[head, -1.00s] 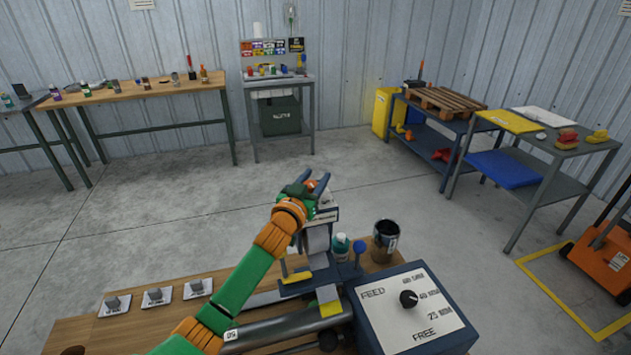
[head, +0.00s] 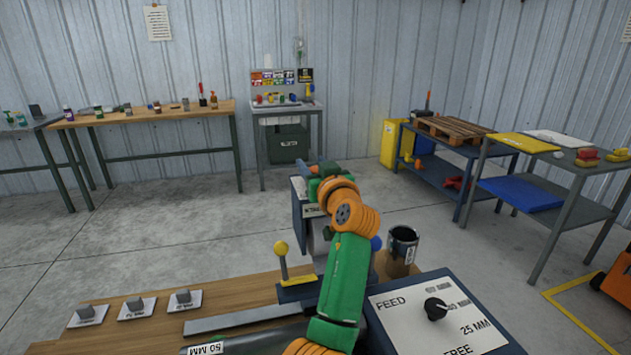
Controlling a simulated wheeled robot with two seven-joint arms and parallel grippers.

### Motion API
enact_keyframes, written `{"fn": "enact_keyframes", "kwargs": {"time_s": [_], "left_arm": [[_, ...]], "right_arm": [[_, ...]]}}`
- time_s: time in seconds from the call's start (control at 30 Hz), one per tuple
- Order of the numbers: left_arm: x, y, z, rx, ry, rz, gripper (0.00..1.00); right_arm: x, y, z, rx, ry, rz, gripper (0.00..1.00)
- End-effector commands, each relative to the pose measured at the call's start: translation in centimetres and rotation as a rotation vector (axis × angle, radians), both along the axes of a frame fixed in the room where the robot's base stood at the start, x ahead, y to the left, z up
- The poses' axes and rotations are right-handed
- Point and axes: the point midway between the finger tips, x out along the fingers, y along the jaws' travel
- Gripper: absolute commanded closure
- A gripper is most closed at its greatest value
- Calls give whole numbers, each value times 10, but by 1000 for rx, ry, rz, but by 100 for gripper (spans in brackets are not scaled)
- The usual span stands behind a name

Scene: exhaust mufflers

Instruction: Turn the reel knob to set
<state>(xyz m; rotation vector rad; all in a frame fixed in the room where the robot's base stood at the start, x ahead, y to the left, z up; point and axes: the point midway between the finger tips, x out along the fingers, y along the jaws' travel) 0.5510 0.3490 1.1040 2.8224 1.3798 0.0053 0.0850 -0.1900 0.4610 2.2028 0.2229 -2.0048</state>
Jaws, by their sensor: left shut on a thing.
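A dark blue box with white labels (head: 298,205) stands at the far end of the bench machine. My left gripper (head: 318,168) is on top of this box, its fingers mostly hidden by my orange wrist. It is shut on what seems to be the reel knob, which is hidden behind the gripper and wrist. I cannot read the knob's setting. Nearer, a white FEED panel (head: 395,325) carries a black pointer knob (head: 436,308) with printed settings such as 25 MM and FREE. My left gripper is well away from it. My right gripper is out of view.
A lever with a yellow ball (head: 281,248) stands left of my arm. A dark can (head: 403,245) stands right of it, beside a blue ball knob (head: 376,243). Several grey switches on white plates (head: 135,307) sit on the wooden bench (head: 80,340).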

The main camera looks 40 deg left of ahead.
Motion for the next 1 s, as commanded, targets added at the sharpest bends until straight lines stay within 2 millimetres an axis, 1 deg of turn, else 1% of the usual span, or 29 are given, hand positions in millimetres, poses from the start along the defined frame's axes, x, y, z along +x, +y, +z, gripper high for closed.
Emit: {"fn": "enact_keyframes", "kwargs": {"time_s": [0.03,0.13,0.6,0.63,0.73,1.0], "left_arm": [[0,0,-3,1,-1,11,100],[-1,1,-1,1,0,29,100],[-1,1,1,0,1,43,100],[-1,1,1,0,1,43,51],[-1,1,1,0,1,43,24],[-1,1,0,0,1,42,23]], "right_arm": [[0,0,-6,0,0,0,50],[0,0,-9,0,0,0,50],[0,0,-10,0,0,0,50],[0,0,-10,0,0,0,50],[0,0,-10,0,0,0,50],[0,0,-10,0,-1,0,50]]}}
